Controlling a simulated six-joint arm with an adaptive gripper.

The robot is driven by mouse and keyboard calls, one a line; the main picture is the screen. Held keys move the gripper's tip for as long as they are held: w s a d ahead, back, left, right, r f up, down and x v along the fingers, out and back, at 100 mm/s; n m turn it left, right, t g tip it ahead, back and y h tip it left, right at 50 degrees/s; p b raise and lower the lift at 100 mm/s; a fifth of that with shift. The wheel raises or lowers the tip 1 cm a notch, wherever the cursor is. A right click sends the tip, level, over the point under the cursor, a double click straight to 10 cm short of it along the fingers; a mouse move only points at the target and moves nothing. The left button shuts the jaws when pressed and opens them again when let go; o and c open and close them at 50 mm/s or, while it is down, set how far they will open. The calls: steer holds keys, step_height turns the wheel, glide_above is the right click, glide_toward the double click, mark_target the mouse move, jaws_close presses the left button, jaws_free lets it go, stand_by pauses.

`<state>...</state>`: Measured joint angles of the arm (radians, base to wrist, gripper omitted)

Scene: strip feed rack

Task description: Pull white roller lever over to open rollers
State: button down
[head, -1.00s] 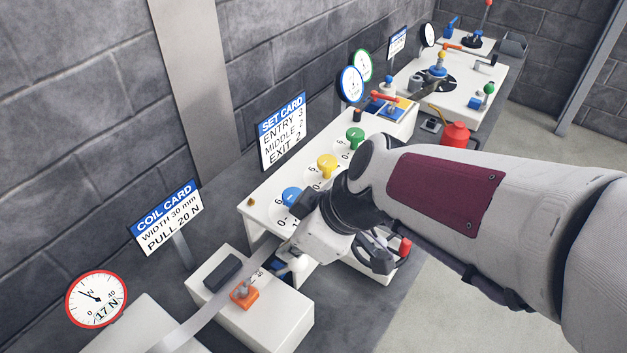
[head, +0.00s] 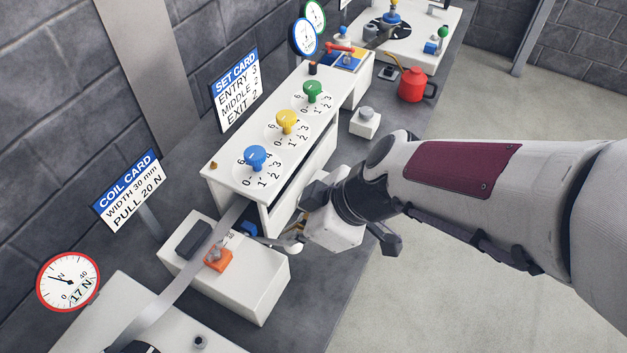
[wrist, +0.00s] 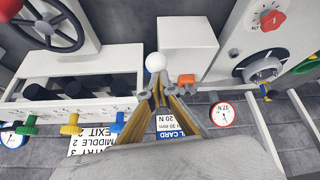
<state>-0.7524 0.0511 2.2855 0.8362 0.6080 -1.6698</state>
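The white ball knob of the roller lever (wrist: 155,62) shows in the wrist view, right at the tips of my gripper (wrist: 158,84). The fingers converge towards the knob; whether they touch or grip it is unclear. In the head view my gripper (head: 294,238) is low at the near left end of the white roller housing (head: 232,186), beside a small blue part (head: 249,229). My wrist hides most of the lever there. Dark rollers (wrist: 88,88) show in the housing's open front in the wrist view.
Blue (head: 255,157), yellow (head: 287,121) and green (head: 312,91) knobs stand on the housing. The metal strip (head: 178,291) crosses a white block with an orange clamp (head: 218,258). A handwheel (wrist: 54,26) is close by in the wrist view. A red can (head: 414,84) stands further back.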

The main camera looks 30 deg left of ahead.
steer(key=shift+s+d+f, duration=0.15)
steer(key=shift+d+f, duration=0.5)
steer(key=shift+f, duration=0.25)
steer(key=a+r, duration=0.1)
steer(key=r, duration=0.2)
steer(key=a+r, duration=0.1)
steer(key=r, duration=0.1)
steer(key=shift+s+a, duration=0.2)
steer(key=shift+a, duration=0.1)
steer(key=shift+d+r, duration=0.1)
steer(key=shift+r, duration=0.1)
steer(key=d, duration=0.9)
steer(key=shift+w+d+r, duration=0.3)
steer(key=shift+r, duration=0.05)
steer(key=shift+m, duration=0.3)
